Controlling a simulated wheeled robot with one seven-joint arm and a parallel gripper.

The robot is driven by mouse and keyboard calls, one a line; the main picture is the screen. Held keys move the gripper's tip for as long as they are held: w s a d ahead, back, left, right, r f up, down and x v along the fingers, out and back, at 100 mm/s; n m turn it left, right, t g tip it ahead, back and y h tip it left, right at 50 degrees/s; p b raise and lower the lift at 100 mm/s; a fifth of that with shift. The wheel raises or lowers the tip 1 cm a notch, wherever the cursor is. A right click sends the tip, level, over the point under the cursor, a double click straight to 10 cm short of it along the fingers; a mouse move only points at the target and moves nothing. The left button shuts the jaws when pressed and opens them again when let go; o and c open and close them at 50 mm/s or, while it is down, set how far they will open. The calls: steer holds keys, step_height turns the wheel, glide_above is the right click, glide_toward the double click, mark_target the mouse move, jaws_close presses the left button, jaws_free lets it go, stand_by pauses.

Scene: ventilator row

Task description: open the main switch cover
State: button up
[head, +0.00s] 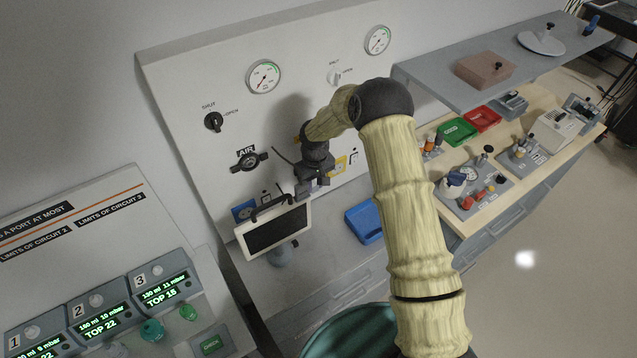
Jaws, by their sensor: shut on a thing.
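My gripper (304,191) is at the lower part of the white wall panel, just above the right end of a white-framed dark screen. It is shut on a small part at the panel that appears to be the main switch cover; the jaws and my wrist hide most of it. A yellow plate (341,164) shows just right of my wrist, partly hidden. I cannot tell how far the cover stands from the panel.
The white-framed screen (278,232) stands close below my gripper. A blue plate (243,211), an AIR valve (249,161) and a black knob (213,122) are to the left. A blue tray (364,224) lies on the counter. A shelf (430,85) juts out at right.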

mark_target(316, 187)
steer(key=o, duration=1)
steer(key=shift+w, duration=0.25)
steer(key=shift+s, duration=0.1)
steer(key=shift+r, duration=0.15)
steer(key=shift+r+b, duration=0.45)
steer(key=shift+r, duration=0.15)
step_height(316, 187, up, 16)
steer(key=b, duration=0.5)
steer(key=shift+s+d, duration=0.25)
